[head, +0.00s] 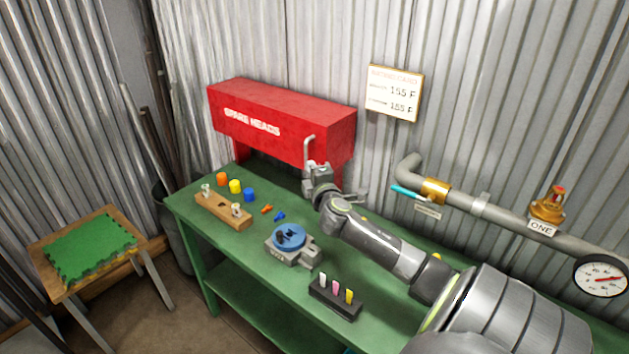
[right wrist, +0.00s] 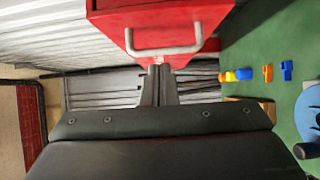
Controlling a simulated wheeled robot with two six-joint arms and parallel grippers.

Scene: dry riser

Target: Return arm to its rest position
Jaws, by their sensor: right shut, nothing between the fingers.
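My right arm (head: 375,240) reaches in from the lower right over the green bench. Its gripper (head: 311,164) is at the right end of the red SPARE HEADS box (head: 245,122), by the box's pale handle (head: 309,147). In the right wrist view the gripper's fingers (right wrist: 157,68) are together with nothing between them. Their tips lie just below the handle (right wrist: 165,51) in that picture. I cannot tell whether they touch it or the box. My left gripper is not in view.
On the green bench (head: 235,262) are a wooden block (head: 222,211), several coloured caps, a blue-topped fixture (head: 290,238) and a black holder (head: 334,300). A pipe with a valve (head: 548,206) and gauge (head: 601,276) runs along the right wall. A small table (head: 75,288) stands left.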

